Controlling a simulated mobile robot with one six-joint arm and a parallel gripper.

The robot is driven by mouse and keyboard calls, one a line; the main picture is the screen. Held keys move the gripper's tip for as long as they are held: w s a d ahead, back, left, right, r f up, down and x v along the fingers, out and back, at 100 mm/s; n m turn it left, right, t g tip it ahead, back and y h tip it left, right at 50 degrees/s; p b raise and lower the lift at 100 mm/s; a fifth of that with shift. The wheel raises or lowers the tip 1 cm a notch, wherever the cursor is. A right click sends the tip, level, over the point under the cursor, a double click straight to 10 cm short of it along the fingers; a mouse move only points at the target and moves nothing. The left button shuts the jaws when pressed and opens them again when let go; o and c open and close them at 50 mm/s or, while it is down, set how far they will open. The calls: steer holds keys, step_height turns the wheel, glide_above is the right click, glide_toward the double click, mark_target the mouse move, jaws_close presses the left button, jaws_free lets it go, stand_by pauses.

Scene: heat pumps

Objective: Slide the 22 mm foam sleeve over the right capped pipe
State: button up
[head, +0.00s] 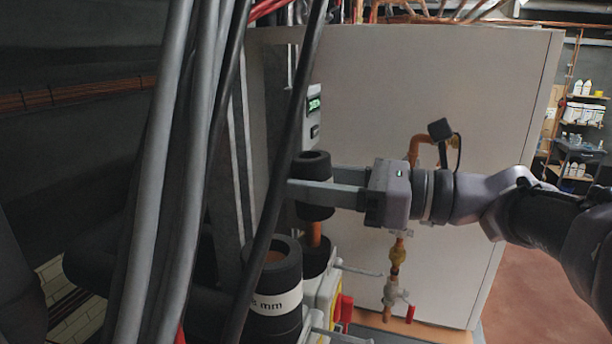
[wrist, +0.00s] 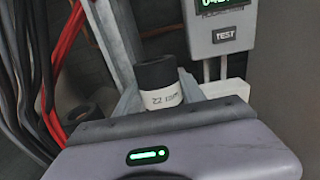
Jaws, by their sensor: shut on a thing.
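My gripper (head: 316,190) is shut on a short black foam sleeve (head: 313,166) and holds it upright. In the wrist view the sleeve (wrist: 156,74) sits between the two fingers and its white label reads 22 mm. A copper pipe (head: 315,235) shows directly below the sleeve, with black insulation (head: 316,260) around its lower part. The sleeve's lower end is right over the bare copper. I cannot tell whether the pipe's capped top is inside the sleeve.
A wider black sleeve (head: 272,320) with a partly hidden mm label surrounds another copper-topped pipe in front. Grey and black cables (head: 170,170) hang at the left, one crossing before the fingertips. A large pale panel (head: 450,90) stands behind. A red-handled switch (head: 343,308) sits below.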

mark_target(313, 212)
steer(key=shift+s+d+f+b, duration=0.15)
steer(key=shift+f+b, duration=0.35)
steer(key=shift+f, duration=0.35)
steer(key=shift+c, duration=0.2)
steer(key=shift+f+b, duration=1.1)
steer(key=shift+f, duration=0.45)
steer(key=o, duration=1.1)
steer(key=shift+d, duration=0.1)
steer(key=b+v, duration=0.3)
steer(key=v, duration=1.4)
steer(key=shift+d+r, duration=0.1)
